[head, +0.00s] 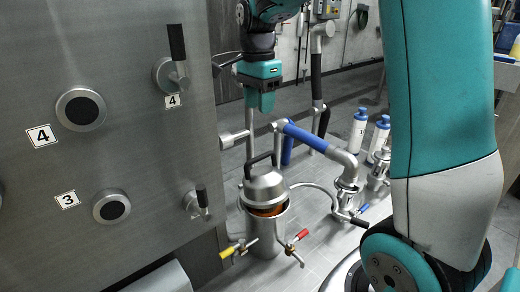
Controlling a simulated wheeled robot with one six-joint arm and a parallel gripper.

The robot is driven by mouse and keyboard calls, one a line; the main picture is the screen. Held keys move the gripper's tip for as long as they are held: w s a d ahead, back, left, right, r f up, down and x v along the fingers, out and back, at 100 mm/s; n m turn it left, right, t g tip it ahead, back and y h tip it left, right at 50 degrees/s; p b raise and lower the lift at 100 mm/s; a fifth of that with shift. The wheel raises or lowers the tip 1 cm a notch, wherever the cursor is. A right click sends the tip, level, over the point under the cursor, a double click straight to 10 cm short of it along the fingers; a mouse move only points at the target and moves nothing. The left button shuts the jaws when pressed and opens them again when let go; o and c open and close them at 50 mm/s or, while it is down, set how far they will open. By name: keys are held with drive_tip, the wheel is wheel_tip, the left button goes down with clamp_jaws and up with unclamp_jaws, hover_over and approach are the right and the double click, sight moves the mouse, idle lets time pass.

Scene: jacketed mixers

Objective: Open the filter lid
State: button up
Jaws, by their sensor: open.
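The filter lid (264,188) is a domed metal cap with a black handle (259,160) arching up on its left side. It sits on top of the metal filter body (265,238), in the lower middle of the head view. An orange band (268,211) shows beneath the lid's rim; I cannot tell whether the lid is seated or raised there. My gripper (261,101) is teal, open, and points down above the lid. It is apart from the handle, and nothing shows in its jaws.
A steel panel (110,155) with knobs and black-handled levers fills the left. Yellow (227,252) and red (302,234) valve handles flank the filter body. A blue-sleeved pipe (306,137) and hose lie to the right. White bottles with blue caps (358,130) stand behind.

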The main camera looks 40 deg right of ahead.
drive_tip(key=p, duration=0.2)
approach(264, 176)
drive_tip(key=w+f, duration=0.1)
drive_tip(key=f, duration=0.1)
drive_tip(key=w+d+f, duration=0.1)
drive_tip(key=w+f, duration=0.1)
drive_tip(key=f, duration=0.1)
drive_tip(key=shift+w+d+f, duration=0.3)
drive_tip(key=shift+d+f, duration=0.05)
clamp_jaws()
